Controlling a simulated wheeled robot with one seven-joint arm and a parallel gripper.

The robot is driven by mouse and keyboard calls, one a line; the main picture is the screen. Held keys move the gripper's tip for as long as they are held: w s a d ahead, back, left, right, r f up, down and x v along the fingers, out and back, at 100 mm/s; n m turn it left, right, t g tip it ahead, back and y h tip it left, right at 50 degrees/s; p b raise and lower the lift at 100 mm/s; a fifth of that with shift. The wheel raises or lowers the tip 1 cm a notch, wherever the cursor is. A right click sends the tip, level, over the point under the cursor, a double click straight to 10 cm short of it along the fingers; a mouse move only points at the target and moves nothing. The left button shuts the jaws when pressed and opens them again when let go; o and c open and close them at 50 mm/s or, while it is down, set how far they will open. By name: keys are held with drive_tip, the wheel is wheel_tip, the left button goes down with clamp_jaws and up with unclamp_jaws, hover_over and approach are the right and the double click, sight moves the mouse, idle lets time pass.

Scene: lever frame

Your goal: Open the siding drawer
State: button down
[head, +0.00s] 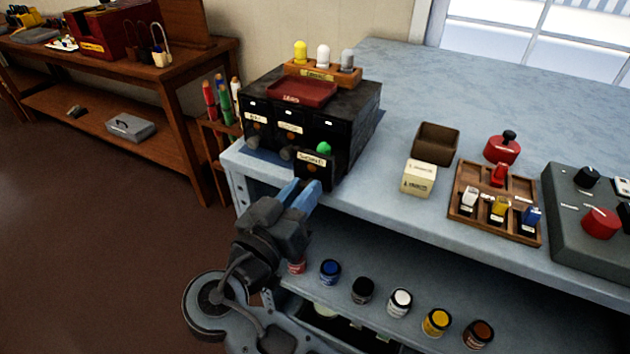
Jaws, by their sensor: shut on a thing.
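The black drawer cabinet (365,105) stands at the left end of the blue-grey bench. It has three labelled drawers side by side. The right one, the siding drawer (327,170), stands out from the cabinet front, and a green object (323,148) shows at its open top. The other two drawers, with labels (290,127) and (256,116), look closed. My gripper (299,190) is at the front of the siding drawer, its blue fingers shut on the drawer's handle. The fingers hide the handle.
A red tray (302,92) and a rack with yellow, white and grey pegs (322,72) sit on the cabinet. Right on the bench are a brown box (436,143), a cream block (419,178) and a lever frame (495,202). Paint jars (400,302) line the shelf below.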

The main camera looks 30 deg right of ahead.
drive_tip(key=shift+v, duration=0.95)
drive_tip(key=c, duration=1.2)
unclamp_jaws()
drive_tip(key=shift+a, duration=0.1)
drive_tip(key=shift+b+v, duration=0.9)
drive_tip(key=shift+v, duration=2.95)
